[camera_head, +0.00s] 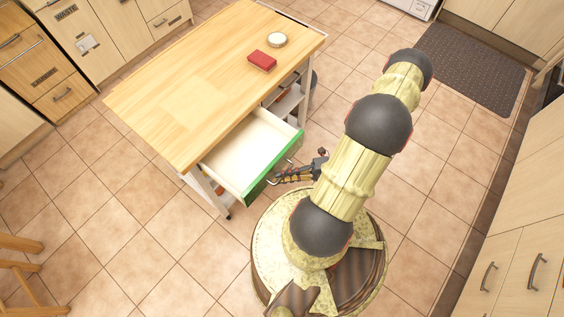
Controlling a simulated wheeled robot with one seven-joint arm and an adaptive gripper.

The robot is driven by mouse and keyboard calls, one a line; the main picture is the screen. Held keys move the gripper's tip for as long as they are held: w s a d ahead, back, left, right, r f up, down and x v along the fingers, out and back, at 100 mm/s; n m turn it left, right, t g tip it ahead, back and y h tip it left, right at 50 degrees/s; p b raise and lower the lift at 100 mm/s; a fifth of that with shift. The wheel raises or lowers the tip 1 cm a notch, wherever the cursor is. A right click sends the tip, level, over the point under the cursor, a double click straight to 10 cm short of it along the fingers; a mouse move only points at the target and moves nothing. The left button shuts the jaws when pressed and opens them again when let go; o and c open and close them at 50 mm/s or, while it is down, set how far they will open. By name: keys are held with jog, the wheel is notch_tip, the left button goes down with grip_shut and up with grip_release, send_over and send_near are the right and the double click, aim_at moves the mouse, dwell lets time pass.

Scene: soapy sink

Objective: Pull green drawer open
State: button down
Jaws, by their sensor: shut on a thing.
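The green drawer (257,180) is in the side of the wooden-topped kitchen cart, left of my arm. It is pulled well out, and its pale, empty-looking inside shows. A metal handle is on its green front. My gripper (275,178) is at this handle and is shut on it. Part of the handle is hidden by the fingers.
The cart top (190,85) holds a red block-like thing (262,60) and a small round pale thing (277,40). Open shelves (288,102) are beside the drawer. Wooden cabinets line the left and right. Tiled floor (140,250) is clear at the front left. A dark mat (475,65) lies at the upper right.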

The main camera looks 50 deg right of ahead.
jog(key=c, duration=1.9)
grip_release()
jog(key=v, duration=1.2)
